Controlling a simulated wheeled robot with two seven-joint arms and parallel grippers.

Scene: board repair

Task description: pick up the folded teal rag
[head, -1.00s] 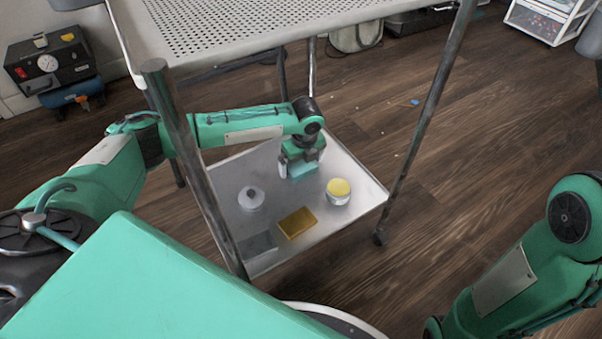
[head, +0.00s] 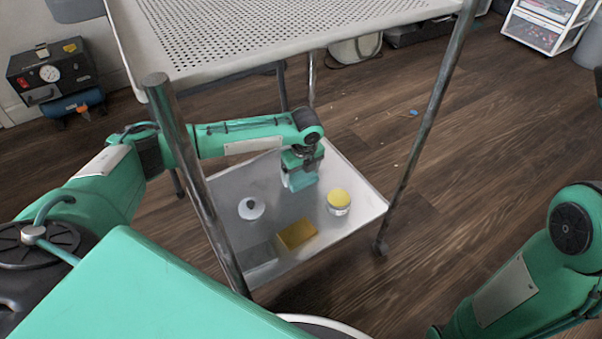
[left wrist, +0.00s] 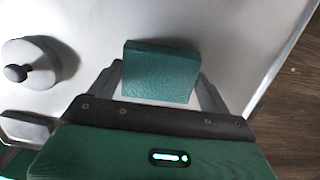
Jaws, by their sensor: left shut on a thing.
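The folded teal rag (head: 301,181) is over the far part of the cart's lower shelf. My left gripper (head: 300,178) reaches down to it from above and is shut on it. In the left wrist view the rag (left wrist: 160,72) sits between the two fingers (left wrist: 160,82), a green block shape with a grainy surface. I cannot tell for sure whether the rag touches the shelf. My right arm shows at the lower right of the head view, but its gripper is out of view.
The lower shelf (head: 345,235) also holds a white lidded pot (head: 251,208), a yellow-topped jar (head: 339,199), a yellow-brown sponge (head: 297,234) and a flat grey piece (head: 258,256). The perforated upper shelf (head: 290,30) and cart posts (head: 424,130) surround my left arm.

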